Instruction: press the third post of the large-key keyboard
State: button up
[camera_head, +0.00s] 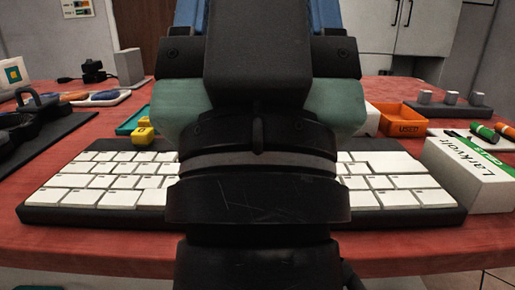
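The large-key keyboard (104,196) lies across the front of the red table, with white keys in a dark frame. My arm stands in front of its middle and hides the keys there; the left and right key blocks show. I see no posts standing on the visible keys. My gripper's fingers do not show; only my arm's dark and teal links do. I cannot tell whether anything touches the keyboard.
A white box (470,178) with a green stripe stands against the keyboard's right end. Small yellow blocks (144,132) sit behind the keyboard's left part. Dark gear (40,120) stands at far left.

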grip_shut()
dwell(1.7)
